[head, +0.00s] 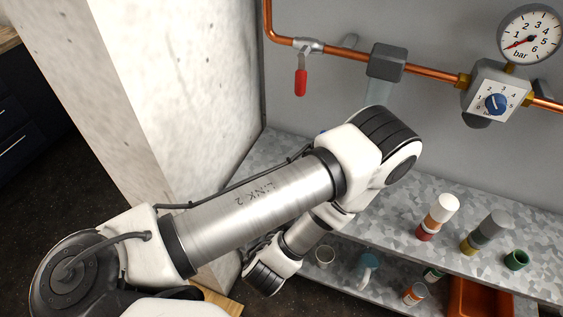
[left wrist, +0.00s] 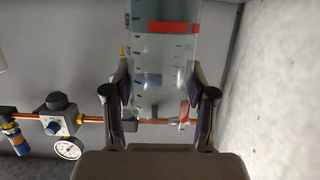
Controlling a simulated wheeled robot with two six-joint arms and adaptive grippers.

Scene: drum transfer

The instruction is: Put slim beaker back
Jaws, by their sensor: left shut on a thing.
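In the left wrist view the slim beaker (left wrist: 160,65) is a clear, see-through cylinder with a red band near the top of the picture and a dark mark on its side. My left gripper (left wrist: 160,88) is shut on it, with one finger on each side. The beaker's upper part in the picture is cut off by the frame edge. In the head view my left arm crosses the middle, and I cannot make out the beaker or the left gripper there. My right gripper is in neither view.
A grey metal shelf (head: 400,192) holds a white-capped bottle (head: 442,208), a grey-topped bottle (head: 490,230) and a green ring (head: 517,260). A copper pipe (head: 430,74) with a red-handled valve (head: 301,82) runs along the wall.

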